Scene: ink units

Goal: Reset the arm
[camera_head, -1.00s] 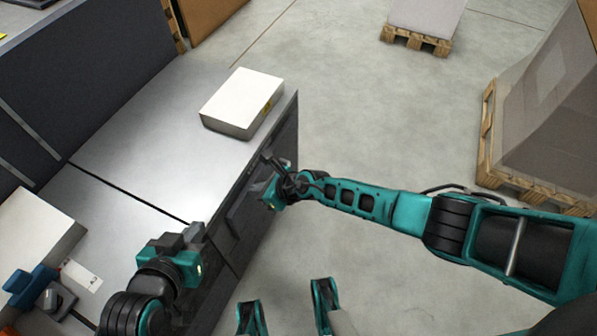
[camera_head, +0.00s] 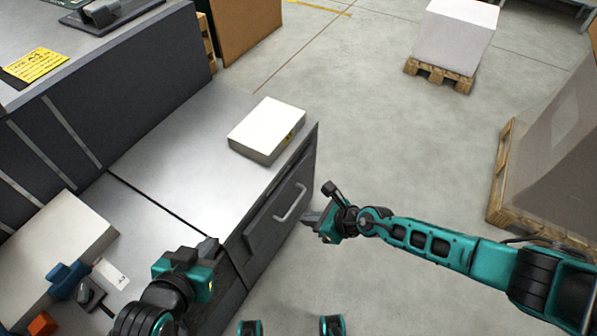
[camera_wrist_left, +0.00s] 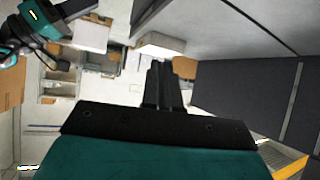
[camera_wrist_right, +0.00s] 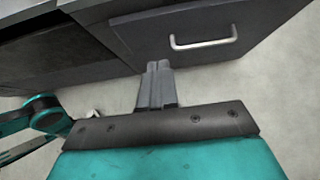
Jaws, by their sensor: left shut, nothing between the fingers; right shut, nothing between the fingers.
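My left gripper (camera_head: 207,247) is shut and empty, close to the front edge of the grey workbench (camera_head: 180,150). In the left wrist view its fingers (camera_wrist_left: 160,85) are pressed together with nothing between them. My right gripper (camera_head: 312,218) is shut and empty, in front of the bench's drawer handle (camera_head: 291,203) and apart from it. The right wrist view shows its closed fingers (camera_wrist_right: 157,85) below the drawer front, with the handle (camera_wrist_right: 203,42) beyond them.
A white box (camera_head: 267,126) lies on the bench. Another pale box (camera_head: 50,245), a blue item (camera_head: 68,280) and a white label (camera_head: 111,273) are at the left. Pallets with wrapped loads (camera_head: 452,40) stand on the floor.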

